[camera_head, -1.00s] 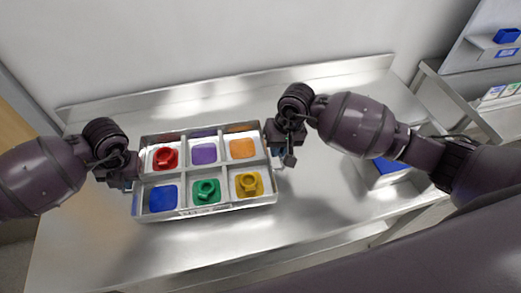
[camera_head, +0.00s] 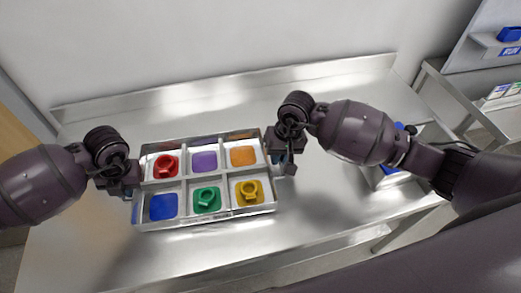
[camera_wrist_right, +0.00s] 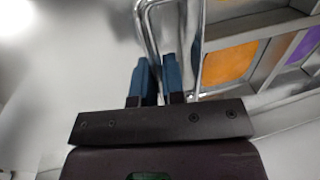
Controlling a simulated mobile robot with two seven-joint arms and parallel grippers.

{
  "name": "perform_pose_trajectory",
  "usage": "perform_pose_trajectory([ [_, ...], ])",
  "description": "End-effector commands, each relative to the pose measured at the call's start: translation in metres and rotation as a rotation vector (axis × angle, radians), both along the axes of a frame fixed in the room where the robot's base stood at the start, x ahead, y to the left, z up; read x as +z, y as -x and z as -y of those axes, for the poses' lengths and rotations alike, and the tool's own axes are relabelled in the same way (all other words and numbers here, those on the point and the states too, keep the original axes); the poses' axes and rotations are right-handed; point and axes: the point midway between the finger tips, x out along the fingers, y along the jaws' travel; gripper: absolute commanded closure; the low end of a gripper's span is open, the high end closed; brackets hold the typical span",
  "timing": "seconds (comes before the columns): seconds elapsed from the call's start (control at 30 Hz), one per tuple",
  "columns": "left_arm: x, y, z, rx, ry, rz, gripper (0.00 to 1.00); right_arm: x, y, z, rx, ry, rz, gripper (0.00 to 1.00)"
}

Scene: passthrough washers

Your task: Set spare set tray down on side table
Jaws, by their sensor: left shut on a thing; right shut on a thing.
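The spare set tray (camera_head: 207,223) is a light metal tray with six compartments, held between my two grippers over the steel side table (camera_head: 290,240). A red piece (camera_head: 166,166), a green piece (camera_head: 206,199) and a yellow piece (camera_head: 250,191) sit in three compartments. The purple, orange and blue compartments look empty. My left gripper (camera_head: 130,190) is shut on the tray's left end. My right gripper (camera_head: 277,165) is shut on its right end; in the right wrist view its blue fingers (camera_wrist_right: 158,82) close around the wire handle (camera_wrist_right: 150,35). I cannot tell whether the tray's underside touches the table.
The side table has a raised back edge (camera_head: 230,88) against the wall. A grey bin (camera_head: 372,178) with blue things inside stands at the right, under my right arm. A shelf rack (camera_head: 490,60) stands at the far right. The table's front is bare.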

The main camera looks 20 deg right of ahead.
Motion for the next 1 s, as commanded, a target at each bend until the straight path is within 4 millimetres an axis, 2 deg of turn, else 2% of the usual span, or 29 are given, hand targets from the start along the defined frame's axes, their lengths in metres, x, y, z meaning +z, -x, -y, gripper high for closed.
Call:
perform_pose_trajectory([
  [0.27, -0.011, 0.0, -0.002, 0.002, -0.003, -0.005, 1.0, -0.011, 0.0, 0.001, -0.002, 0.003, -0.006, 1.0],
  [0.3, -0.011, 0.001, -0.002, 0.002, -0.004, -0.006, 0.85, -0.011, 0.001, 0.002, -0.003, 0.004, -0.007, 0.85],
  [0.43, -0.01, 0.001, -0.001, 0.001, -0.002, -0.006, 0.66, -0.01, 0.001, 0.001, -0.002, 0.003, -0.006, 0.66],
  [0.77, -0.01, 0.001, 0.0, 0.0, 0.001, -0.006, 0.64, -0.01, 0.001, 0.0, 0.0, 0.001, -0.006, 0.65],
  [1.0, -0.001, 0.0, 0.001, -0.001, 0.002, 0.0, 0.64, -0.001, 0.0, 0.0, 0.0, -0.001, 0.0, 0.65],
])
